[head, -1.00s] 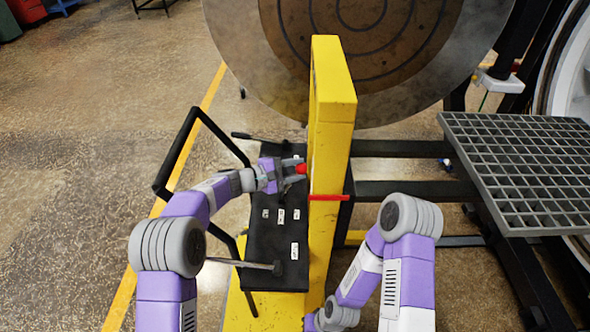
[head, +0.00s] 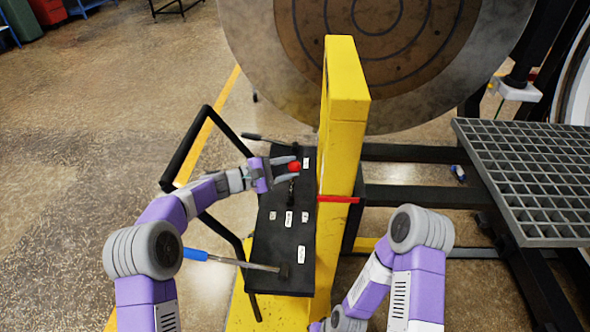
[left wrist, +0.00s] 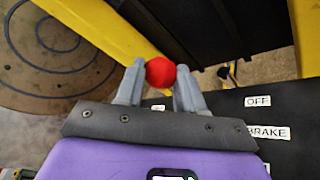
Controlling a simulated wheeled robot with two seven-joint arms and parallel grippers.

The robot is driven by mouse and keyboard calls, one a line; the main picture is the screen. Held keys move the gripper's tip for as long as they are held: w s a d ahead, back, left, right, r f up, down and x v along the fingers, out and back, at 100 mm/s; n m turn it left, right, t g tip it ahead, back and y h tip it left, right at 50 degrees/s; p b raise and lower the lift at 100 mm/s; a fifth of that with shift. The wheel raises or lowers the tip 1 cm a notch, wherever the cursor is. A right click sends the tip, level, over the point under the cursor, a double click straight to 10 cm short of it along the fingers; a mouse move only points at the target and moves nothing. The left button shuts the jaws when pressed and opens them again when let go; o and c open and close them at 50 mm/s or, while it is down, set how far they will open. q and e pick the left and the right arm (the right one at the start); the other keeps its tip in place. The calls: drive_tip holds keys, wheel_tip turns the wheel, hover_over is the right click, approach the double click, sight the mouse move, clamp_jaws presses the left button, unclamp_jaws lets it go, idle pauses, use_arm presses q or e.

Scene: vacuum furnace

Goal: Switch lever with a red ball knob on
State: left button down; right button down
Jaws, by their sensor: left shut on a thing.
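The red ball knob (head: 294,167) of the lever is above the black control panel (head: 280,245), near its far end. My left gripper (head: 291,168) is shut on the knob. In the left wrist view the red ball (left wrist: 161,72) sits between the two grey fingertips (left wrist: 161,80). A short piece of the lever's shaft (head: 291,190) shows below the knob in the head view. In the left wrist view, labels reading OFF (left wrist: 258,101) and BRAKE (left wrist: 268,132) lie to the right of the gripper. My right arm shows at lower right, but its fingertips are hidden.
A yellow post (head: 343,130) stands right beside the panel, with a red bar (head: 338,199) sticking out. A blue-handled lever (head: 195,254) lies near the panel's front. A black tube frame (head: 190,150) is at left. A metal grating (head: 530,170) is at right.

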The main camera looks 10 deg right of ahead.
use_arm(q)
drive_tip(key=shift+w+a+f, duration=0.1)
drive_tip(key=shift+a+f, duration=0.2)
drive_tip(key=shift+f, duration=0.3)
drive_tip(key=c, duration=0.8)
unclamp_jaws()
drive_tip(key=shift+o, duration=0.5)
drive_tip(key=shift+w, duration=0.1)
wheel_tip(320, 180, up, 11)
drive_tip(key=p, duration=0.3)
drive_tip(key=shift+d+f, duration=0.15)
drive_tip(key=shift+f, duration=0.05)
